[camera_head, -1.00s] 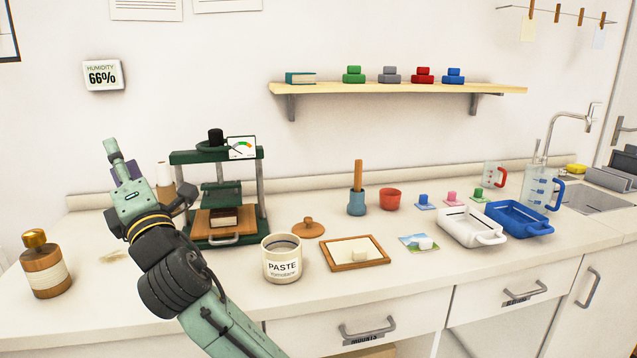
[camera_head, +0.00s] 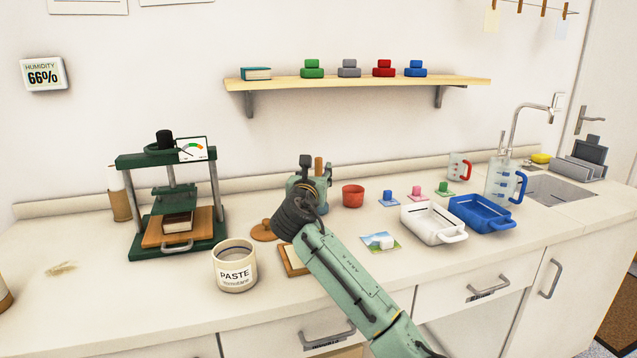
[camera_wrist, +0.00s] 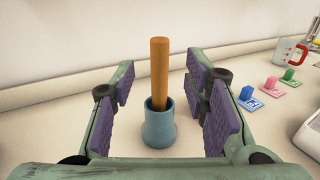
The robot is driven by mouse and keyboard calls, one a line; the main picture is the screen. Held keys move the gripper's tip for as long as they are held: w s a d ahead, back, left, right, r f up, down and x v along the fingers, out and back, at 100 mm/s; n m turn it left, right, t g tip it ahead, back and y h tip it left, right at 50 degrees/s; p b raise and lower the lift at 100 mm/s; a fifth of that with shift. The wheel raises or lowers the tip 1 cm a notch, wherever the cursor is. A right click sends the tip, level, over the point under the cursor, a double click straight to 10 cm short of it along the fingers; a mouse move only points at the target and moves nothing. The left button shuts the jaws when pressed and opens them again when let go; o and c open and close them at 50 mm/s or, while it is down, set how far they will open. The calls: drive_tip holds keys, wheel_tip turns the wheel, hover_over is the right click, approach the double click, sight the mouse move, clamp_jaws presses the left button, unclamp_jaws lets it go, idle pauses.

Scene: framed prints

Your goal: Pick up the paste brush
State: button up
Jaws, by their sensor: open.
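The paste brush (camera_wrist: 159,72) shows as a wooden handle standing upright in a blue holder (camera_wrist: 159,130) in the wrist view. Its lower end is hidden inside the holder. My gripper (camera_wrist: 160,105) is open, with its purple-padded fingers to the left and right of the brush in that view. No contact with the handle shows. In the head view my gripper (camera_head: 308,172) covers most of the holder, and only the top of the brush handle (camera_head: 319,166) shows behind it. The paste jar (camera_head: 235,268) stands on the counter to the left of my arm.
A red cup (camera_head: 353,195) stands just right of the holder. A green press (camera_head: 172,205) is at the left. White (camera_head: 430,222) and blue (camera_head: 482,212) trays are at the right. A framed piece (camera_head: 290,262) lies partly under my arm in the picture.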

sight(318, 168)
drive_tip(key=shift+w+d+f+p, duration=0.15)
drive_tip(key=shift+w+p, duration=0.15)
drive_tip(key=shift+w, duration=0.6)
drive_tip(key=shift+w+d+r+p, duration=0.1)
drive_tip(key=shift+w+p, duration=0.25)
drive_tip(key=shift+w, duration=0.6)
drive_tip(key=shift+w+d+f+p, duration=0.15)
drive_tip(key=shift+w+p, duration=0.15)
drive_tip(key=shift+w, duration=0.6)
clamp_jaws()
